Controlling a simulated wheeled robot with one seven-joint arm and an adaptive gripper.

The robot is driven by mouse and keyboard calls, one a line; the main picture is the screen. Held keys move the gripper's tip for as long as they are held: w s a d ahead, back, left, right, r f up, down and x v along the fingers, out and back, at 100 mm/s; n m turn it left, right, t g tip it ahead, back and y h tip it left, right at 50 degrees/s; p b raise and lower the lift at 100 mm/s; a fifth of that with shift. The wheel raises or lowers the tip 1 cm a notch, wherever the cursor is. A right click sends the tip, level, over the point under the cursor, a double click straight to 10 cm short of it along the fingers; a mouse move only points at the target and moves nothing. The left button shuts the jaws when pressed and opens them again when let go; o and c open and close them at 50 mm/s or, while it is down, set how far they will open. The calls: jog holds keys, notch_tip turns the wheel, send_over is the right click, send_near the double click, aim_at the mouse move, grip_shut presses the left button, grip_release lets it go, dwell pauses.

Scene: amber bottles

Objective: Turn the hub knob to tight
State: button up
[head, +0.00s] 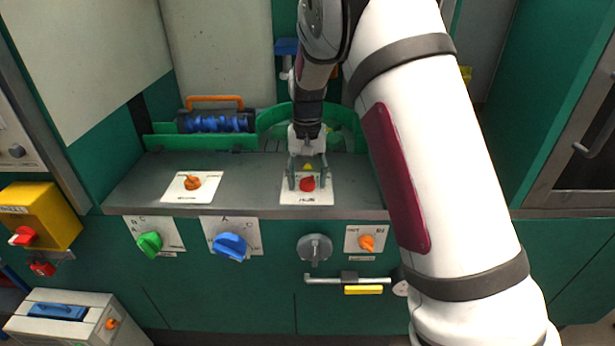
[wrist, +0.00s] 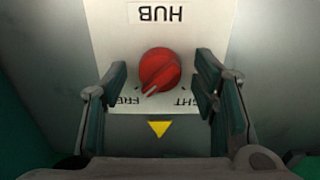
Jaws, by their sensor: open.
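The red hub knob (wrist: 158,72) sits on a white plate (wrist: 108,30) marked HUB, upside down in the wrist view. A pale pointer line on the knob slants toward its lower left, on the side of the label that starts "FRE". A label ending "GHT" is at the lower right. My gripper (wrist: 161,80) is open, one finger on each side of the knob, with gaps visible on both sides. In the head view my gripper (head: 307,182) points down over the red knob (head: 308,184); the fingers partly hide the plate (head: 318,199).
An orange knob (head: 192,183) is on another plate to the left of the grey counter (head: 240,194). Green (head: 150,244), blue (head: 229,247), grey (head: 315,249) and orange (head: 367,243) knobs line the front panel. A handle bar (head: 330,281) is below. A green rail (head: 275,117) stands behind.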

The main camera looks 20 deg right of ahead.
jog(key=c, duration=1.2)
jog(key=shift+n, duration=0.3)
jog(key=n+b, duration=0.1)
jog(key=n, duration=0.2)
jog(key=shift+n, duration=0.3)
jog(key=n+b, duration=0.1)
jog(key=n, duration=1.2)
jog(key=shift+n, duration=0.3)
